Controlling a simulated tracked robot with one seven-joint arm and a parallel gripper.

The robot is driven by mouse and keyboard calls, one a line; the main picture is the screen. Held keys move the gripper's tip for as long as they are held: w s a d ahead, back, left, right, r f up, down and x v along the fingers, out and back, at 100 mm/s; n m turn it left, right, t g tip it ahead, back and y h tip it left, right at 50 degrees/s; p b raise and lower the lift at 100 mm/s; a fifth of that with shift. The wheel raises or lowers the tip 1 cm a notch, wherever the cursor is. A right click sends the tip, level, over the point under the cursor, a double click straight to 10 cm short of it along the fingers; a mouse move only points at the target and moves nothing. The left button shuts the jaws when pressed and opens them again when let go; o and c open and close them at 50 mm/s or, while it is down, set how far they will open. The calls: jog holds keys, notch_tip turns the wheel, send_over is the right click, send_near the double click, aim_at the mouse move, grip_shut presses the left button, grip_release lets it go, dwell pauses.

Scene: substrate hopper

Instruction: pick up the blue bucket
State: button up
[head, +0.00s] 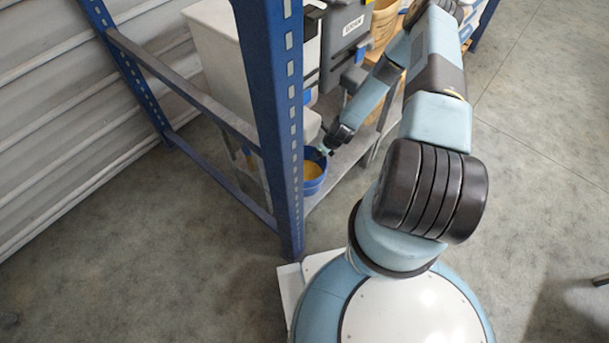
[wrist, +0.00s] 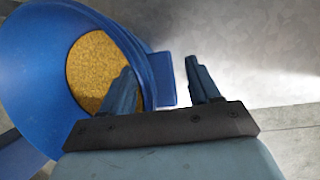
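The blue bucket (head: 313,187) stands on the low shelf behind the blue upright in the head view, with yellow-brown granules (head: 312,170) inside. In the wrist view the bucket (wrist: 38,65) fills the left side, and its granules (wrist: 92,72) show. My gripper (wrist: 160,66) is open at the bucket's rim. Its left finger overlaps the inside of the bucket, and its right finger is outside. The bucket's wall and a blue tab (wrist: 163,80) lie between the fingers, with a gap to the right finger. In the head view my gripper (head: 326,149) is small, at the bucket's top edge.
A blue rack upright (head: 275,120) stands close in front of the bucket, with grey side rails to its left. Pale hopper housings (head: 222,60) hang above the shelf. A tan container (head: 383,25) is farther back. Open floor (head: 540,150) lies to the right.

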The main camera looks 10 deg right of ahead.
grip_shut()
dwell(0.3)
dwell(0.9)
